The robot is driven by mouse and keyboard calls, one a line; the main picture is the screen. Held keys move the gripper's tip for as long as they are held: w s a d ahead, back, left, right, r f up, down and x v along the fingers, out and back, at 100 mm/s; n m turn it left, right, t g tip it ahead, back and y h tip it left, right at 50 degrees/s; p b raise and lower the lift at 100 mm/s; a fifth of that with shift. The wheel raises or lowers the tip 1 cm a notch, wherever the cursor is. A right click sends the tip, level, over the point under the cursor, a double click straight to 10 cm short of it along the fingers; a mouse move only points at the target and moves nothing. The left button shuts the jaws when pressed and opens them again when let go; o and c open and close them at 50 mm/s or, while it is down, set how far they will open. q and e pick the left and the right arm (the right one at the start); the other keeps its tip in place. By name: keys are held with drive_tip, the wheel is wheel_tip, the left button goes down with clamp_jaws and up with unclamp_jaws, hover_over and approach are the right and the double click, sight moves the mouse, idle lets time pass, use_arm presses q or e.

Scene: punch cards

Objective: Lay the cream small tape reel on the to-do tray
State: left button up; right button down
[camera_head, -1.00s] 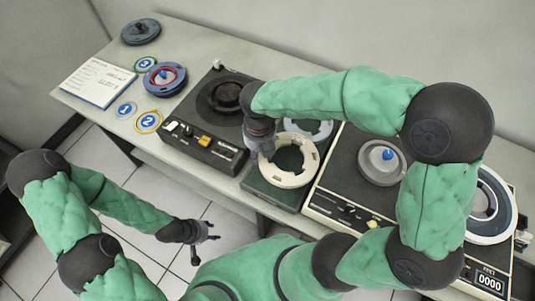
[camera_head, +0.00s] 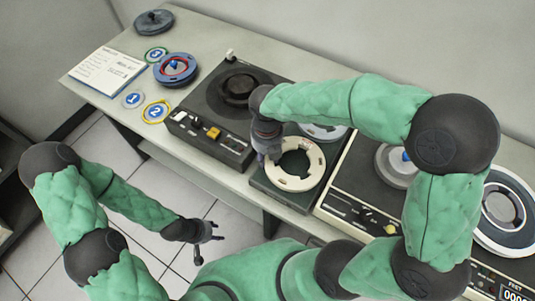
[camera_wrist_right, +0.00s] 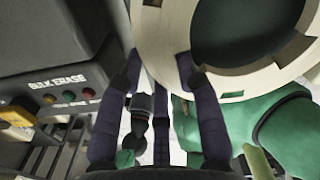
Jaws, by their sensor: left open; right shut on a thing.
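The cream small tape reel (camera_head: 314,158) is a ring with a dark open middle, roughly level over a dark tray (camera_head: 262,188) at the table's front edge. I cannot tell whether it touches the tray, or read a label there. My right gripper (camera_head: 270,158) is shut on the reel's left rim. In the right wrist view the fingers (camera_wrist_right: 157,70) meet the cream rim (camera_wrist_right: 160,45), with the reel reaching to the upper right. My left gripper (camera_head: 207,243) is open and empty over the floor, in front of the table.
A dark bulk eraser (camera_head: 205,140) stands left of the tray; a tape deck (camera_head: 345,190) stands right of it. A pale grey reel (camera_head: 325,132) lies behind the cream reel. A blue reel (camera_head: 177,69), numbered discs and a notepad (camera_head: 108,72) lie farther left.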

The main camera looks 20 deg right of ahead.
drive_tip(key=shift+r+p, duration=0.1)
drive_tip(key=shift+p, duration=0.95)
idle(0.9)
drive_tip(key=shift+f, duration=0.75)
idle(0.5)
idle(0.8)
drive_tip(key=shift+f, duration=0.6)
idle(0.3)
drive_tip(key=c, duration=0.8)
unclamp_jaws()
drive_tip(key=c, duration=0.3)
drive_tip(key=shift+c, duration=0.2)
drive_tip(key=shift+r, duration=0.15)
